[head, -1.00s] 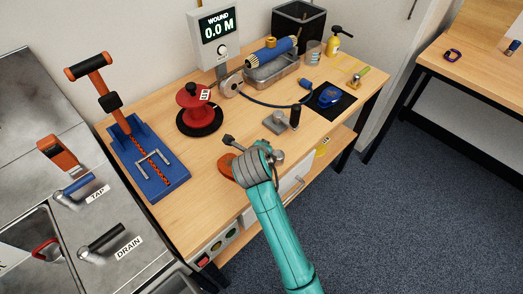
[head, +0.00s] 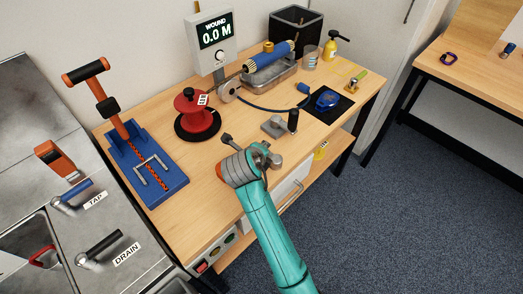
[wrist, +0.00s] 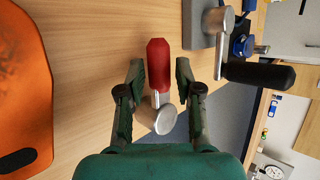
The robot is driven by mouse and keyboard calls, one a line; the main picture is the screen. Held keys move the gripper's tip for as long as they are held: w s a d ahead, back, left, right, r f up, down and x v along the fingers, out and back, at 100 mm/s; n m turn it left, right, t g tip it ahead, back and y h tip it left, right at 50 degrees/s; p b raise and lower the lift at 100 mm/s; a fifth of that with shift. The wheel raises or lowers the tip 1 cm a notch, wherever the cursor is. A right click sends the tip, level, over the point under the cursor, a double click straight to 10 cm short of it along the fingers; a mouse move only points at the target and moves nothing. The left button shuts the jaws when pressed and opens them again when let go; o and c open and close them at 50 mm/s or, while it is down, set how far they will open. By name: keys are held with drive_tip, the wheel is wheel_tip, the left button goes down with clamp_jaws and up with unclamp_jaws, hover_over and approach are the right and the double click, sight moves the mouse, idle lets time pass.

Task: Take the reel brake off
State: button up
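A lever with a red grip (wrist: 158,65) and a round silver hub (wrist: 165,120) is at the bench's front edge. It seems to be the reel brake, though no label on it is readable. In the wrist view its red grip lies between my two fingers, with a gap on each side. My gripper (wrist: 158,85) is open around it. In the head view my gripper (head: 255,156) is over the front edge and hides the red grip; a silver knob (head: 275,161) shows beside it. The red reel (head: 197,112) stands on a black disc further back.
A grey crank with a black handle (wrist: 256,75) is close to my right finger. An orange thing (wrist: 20,90) lies to the left. The blue base with an orange T-handle (head: 146,160) stands left. The WOUND display (head: 215,31) reads 0.0 M.

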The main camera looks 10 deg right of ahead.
drive_tip(key=v, duration=1.2)
drive_tip(key=shift+s+a, duration=0.1)
idle(0.4)
